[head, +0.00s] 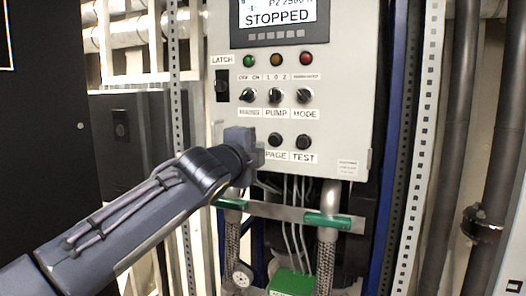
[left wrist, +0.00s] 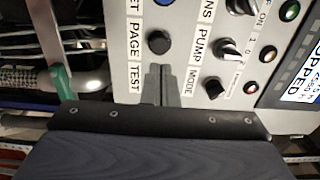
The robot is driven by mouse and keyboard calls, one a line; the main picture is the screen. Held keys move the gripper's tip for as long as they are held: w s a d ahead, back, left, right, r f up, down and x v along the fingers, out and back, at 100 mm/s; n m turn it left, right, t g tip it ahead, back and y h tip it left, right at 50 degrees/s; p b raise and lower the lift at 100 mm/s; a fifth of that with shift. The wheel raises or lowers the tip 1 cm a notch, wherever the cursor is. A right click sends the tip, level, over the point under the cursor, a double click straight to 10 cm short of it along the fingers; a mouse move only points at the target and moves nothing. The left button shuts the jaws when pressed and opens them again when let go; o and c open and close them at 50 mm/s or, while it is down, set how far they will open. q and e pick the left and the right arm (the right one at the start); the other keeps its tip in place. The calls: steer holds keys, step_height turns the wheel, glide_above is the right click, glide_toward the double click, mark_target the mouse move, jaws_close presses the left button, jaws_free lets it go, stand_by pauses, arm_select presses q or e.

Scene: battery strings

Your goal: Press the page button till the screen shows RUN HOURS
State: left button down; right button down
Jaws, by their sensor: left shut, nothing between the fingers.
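The grey control panel (head: 340,130) carries a screen (head: 277,15) reading STOPPED, its top cut off in the head view. The black page button (head: 275,140) sits above its PAGE label, left of the test button (head: 303,142). My left gripper (head: 259,148) is shut and empty, in front of the panel just left of the page button. In the left wrist view the panel looks turned; the page button (left wrist: 159,42) shows beyond the shut fingertips (left wrist: 163,70), which cover the test button's spot. Contact cannot be told. My right gripper is not in view.
Above the buttons are the MAINS, PUMP and MODE knobs (head: 275,96), lamps (head: 275,60) and a LATCH switch (head: 222,86). A partly visible blue button (left wrist: 165,3) lies beside the page button. Cables and green-banded pipes (head: 328,221) run below the panel.

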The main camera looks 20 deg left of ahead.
arm_select(q)
steer(key=s, duration=0.3)
steer(key=s+b, duration=0.1)
steer(key=s, duration=0.1)
steer(key=shift+s+d+r, duration=0.15)
steer(key=shift+s+r, duration=0.05)
steer(key=shift+s, duration=0.2)
steer(key=shift+s, duration=0.1)
